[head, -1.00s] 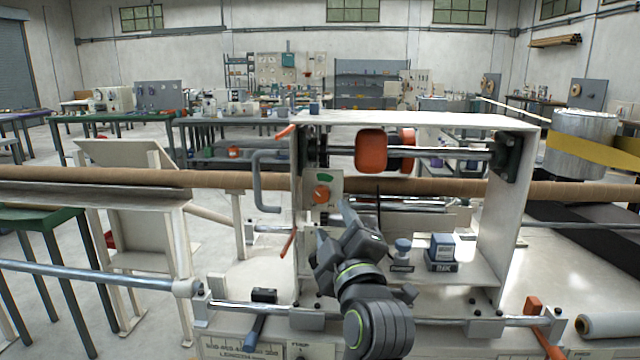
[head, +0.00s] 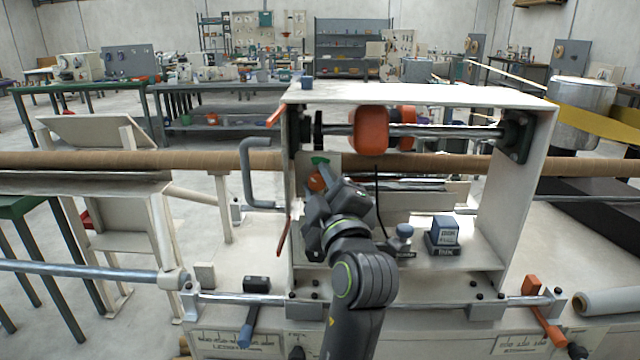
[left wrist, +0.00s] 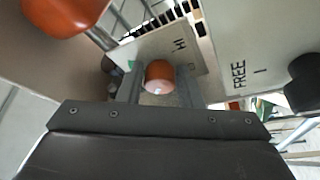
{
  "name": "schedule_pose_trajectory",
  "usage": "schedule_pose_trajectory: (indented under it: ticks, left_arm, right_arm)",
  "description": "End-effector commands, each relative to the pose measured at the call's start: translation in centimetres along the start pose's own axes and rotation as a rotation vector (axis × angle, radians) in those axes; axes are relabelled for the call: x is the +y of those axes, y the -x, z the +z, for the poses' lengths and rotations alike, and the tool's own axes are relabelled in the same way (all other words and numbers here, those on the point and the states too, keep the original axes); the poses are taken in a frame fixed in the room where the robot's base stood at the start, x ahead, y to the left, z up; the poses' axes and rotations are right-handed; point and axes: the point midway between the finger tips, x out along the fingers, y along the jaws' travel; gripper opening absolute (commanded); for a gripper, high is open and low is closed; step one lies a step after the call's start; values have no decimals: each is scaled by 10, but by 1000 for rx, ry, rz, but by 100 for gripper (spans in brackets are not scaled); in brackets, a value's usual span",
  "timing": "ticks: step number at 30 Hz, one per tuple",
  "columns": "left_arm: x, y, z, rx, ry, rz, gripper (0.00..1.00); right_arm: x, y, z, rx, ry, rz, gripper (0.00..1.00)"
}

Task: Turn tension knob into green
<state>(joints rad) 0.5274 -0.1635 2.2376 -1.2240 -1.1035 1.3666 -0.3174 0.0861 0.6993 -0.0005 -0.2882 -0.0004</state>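The orange tension knob (head: 316,180) sits on a small pale plate (head: 333,160) on the left side of the white machine frame, partly hidden by my gripper. A green mark (head: 320,161) is on the plate above the knob. My left gripper (head: 322,190) is at the plate. In the left wrist view the knob (left wrist: 160,77) lies between the two fingers of my left gripper (left wrist: 160,85), one on each side. The fingers look apart, with at most a narrow gap to the knob; firm contact is not clear. The knob's pointer is not readable. My right gripper is not in view.
An orange roller (head: 370,130) is on a shaft above and right of the knob. A grey crank handle (head: 258,172) stands left of the plate. A brown tube (head: 120,161) runs across behind. A blue-grey box (head: 445,230) stands on the machine's shelf to the right.

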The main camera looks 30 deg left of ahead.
Motion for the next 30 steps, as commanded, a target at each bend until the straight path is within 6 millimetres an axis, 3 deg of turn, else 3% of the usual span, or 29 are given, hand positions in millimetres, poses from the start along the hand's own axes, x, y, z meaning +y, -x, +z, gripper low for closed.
schedule_pose_trajectory:
  ticks: [1, 6, 11, 22, 30]
  left_arm:
    - [0, 0, 0, 0, 0, 0, 25]
    - [0, 0, 0, 0, 0, 0, 6]
    - [-1, 0, 0, 0, -39, 17, 6]
    - [-2, 0, -1, 1, -318, 132, 6]
    - [-2, 0, -1, 1, -346, 144, 6]
  right_arm:
    - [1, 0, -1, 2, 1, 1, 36]
    - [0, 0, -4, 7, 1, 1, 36]
    - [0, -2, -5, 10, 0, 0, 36]
    - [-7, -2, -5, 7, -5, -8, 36]
    - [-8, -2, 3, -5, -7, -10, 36]
